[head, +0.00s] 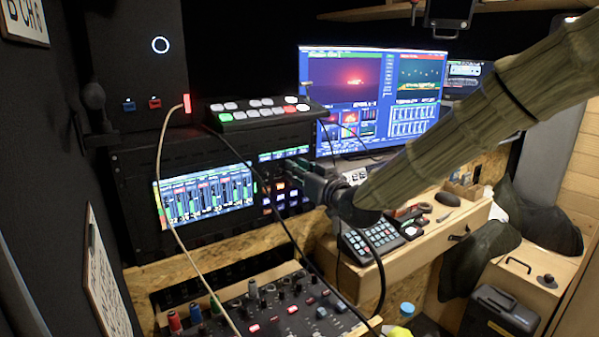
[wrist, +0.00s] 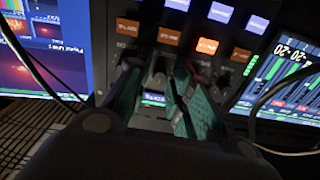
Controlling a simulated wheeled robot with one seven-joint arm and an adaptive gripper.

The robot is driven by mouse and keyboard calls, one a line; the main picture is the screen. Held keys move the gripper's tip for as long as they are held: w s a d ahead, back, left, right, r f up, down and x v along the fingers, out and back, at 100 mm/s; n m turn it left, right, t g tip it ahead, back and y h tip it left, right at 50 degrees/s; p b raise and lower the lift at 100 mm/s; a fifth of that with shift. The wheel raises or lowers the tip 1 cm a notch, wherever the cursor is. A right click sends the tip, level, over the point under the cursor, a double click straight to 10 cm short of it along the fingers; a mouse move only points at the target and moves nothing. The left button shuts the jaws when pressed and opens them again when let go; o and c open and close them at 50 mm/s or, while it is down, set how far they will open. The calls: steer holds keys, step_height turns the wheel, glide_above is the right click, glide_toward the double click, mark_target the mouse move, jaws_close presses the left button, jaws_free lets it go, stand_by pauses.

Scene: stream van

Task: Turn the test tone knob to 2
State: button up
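My gripper (head: 292,172) is at the black rack panel, in front of the part right of the meter screen. In the wrist view its two teal-padded fingers (wrist: 158,82) stand apart, tips toward the panel. A small dark knob (wrist: 159,67) seems to show between the fingertips, with a gap on each side; contact is not visible. Another dark knob (wrist: 222,76) lies right of the fingers. No label or pointer is readable, so I cannot tell which is the test tone knob or its setting. In the head view my gripper hides the knobs.
Lit orange and white buttons (wrist: 207,46) sit close to the fingers. The meter screen (head: 205,197) is left of my gripper in the head view. A switcher panel (head: 262,112) stands above, and a mixer (head: 270,308) lies below. Cables hang across the rack front.

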jaws_close()
steer(key=n+b, duration=0.1)
steer(key=n, duration=0.2)
stand_by(0.3)
jaws_free()
